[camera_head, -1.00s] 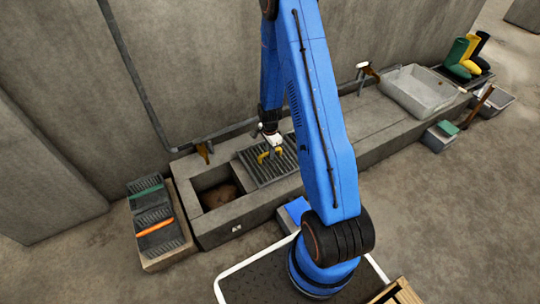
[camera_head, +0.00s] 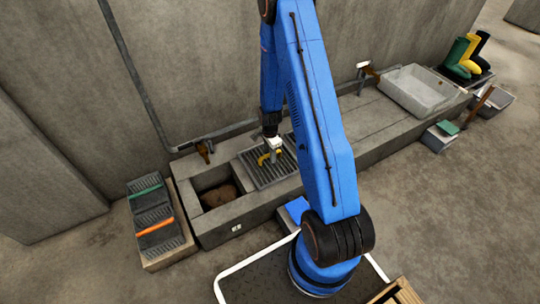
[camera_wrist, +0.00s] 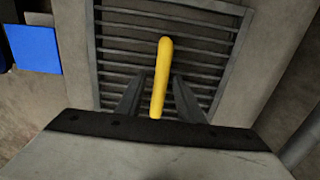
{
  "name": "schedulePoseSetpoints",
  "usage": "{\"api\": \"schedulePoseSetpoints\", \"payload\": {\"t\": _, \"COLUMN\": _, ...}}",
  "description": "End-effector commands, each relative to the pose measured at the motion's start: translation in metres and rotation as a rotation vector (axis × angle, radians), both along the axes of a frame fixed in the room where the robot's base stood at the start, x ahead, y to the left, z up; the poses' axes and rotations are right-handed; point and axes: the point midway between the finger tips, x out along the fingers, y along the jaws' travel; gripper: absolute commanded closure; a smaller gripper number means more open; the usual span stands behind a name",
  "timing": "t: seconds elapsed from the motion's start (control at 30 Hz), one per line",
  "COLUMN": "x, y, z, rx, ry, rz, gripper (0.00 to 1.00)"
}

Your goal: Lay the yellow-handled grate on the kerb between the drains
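The yellow-handled grate (camera_head: 282,172) lies flat on the long concrete block, just right of an open drain (camera_head: 216,189) with brown matter in it. Its bars (camera_wrist: 205,40) and upright yellow handle (camera_wrist: 163,62) fill the middle of the wrist view. My gripper (camera_wrist: 160,97) is over the grate with one dark finger on each side of the handle. Gaps show between the fingers and the handle, so it is open. In the head view my gripper (camera_head: 272,154) is at the handle (camera_head: 263,158). Whether a second drain lies under the grate is hidden.
Two dark grates, with a green handle (camera_head: 145,191) and an orange handle (camera_head: 154,228), lie on a low slab at the left. A tap (camera_head: 204,150) stands behind the open drain. A pale sink (camera_head: 420,95) and boots (camera_head: 462,55) are farther right. The wall is close behind.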

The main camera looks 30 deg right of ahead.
Motion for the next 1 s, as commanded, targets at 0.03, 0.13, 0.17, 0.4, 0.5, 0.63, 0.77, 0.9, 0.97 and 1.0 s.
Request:
{"api": "schedulePoseSetpoints", "payload": {"t": 0.03, "x": 0.000, "y": 0.000, "z": 0.002, "rx": 0.000, "ry": -0.001, "rz": 0.000, "gripper": 0.66}}
{"api": "schedulePoseSetpoints", "payload": {"t": 0.13, "x": 0.001, "y": 0.000, "z": 0.011, "rx": -0.001, "ry": -0.003, "rz": 0.000, "gripper": 0.66}}
{"api": "schedulePoseSetpoints", "payload": {"t": 0.17, "x": 0.001, "y": 0.000, "z": 0.014, "rx": -0.001, "ry": -0.003, "rz": 0.000, "gripper": 0.66}}
{"api": "schedulePoseSetpoints", "payload": {"t": 0.4, "x": 0.001, "y": 0.000, "z": 0.050, "rx": -0.001, "ry": -0.003, "rz": 0.000, "gripper": 0.66}}
{"api": "schedulePoseSetpoints", "payload": {"t": 0.5, "x": 0.001, "y": 0.000, "z": 0.066, "rx": -0.001, "ry": -0.003, "rz": 0.000, "gripper": 0.66}}
{"api": "schedulePoseSetpoints", "payload": {"t": 0.63, "x": 0.001, "y": 0.000, "z": 0.086, "rx": 0.000, "ry": -0.003, "rz": 0.000, "gripper": 0.66}}
{"api": "schedulePoseSetpoints", "payload": {"t": 0.77, "x": 0.001, "y": 0.000, "z": 0.103, "rx": 0.000, "ry": -0.002, "rz": 0.000, "gripper": 0.66}}
{"api": "schedulePoseSetpoints", "payload": {"t": 0.9, "x": 0.001, "y": 0.000, "z": 0.115, "rx": 0.000, "ry": -0.001, "rz": 0.000, "gripper": 0.66}}
{"api": "schedulePoseSetpoints", "payload": {"t": 0.97, "x": 0.000, "y": 0.000, "z": 0.118, "rx": 0.000, "ry": -0.001, "rz": 0.000, "gripper": 0.66}}
{"api": "schedulePoseSetpoints", "payload": {"t": 1.0, "x": 0.000, "y": 0.000, "z": 0.120, "rx": 0.000, "ry": -0.001, "rz": 0.001, "gripper": 0.66}}
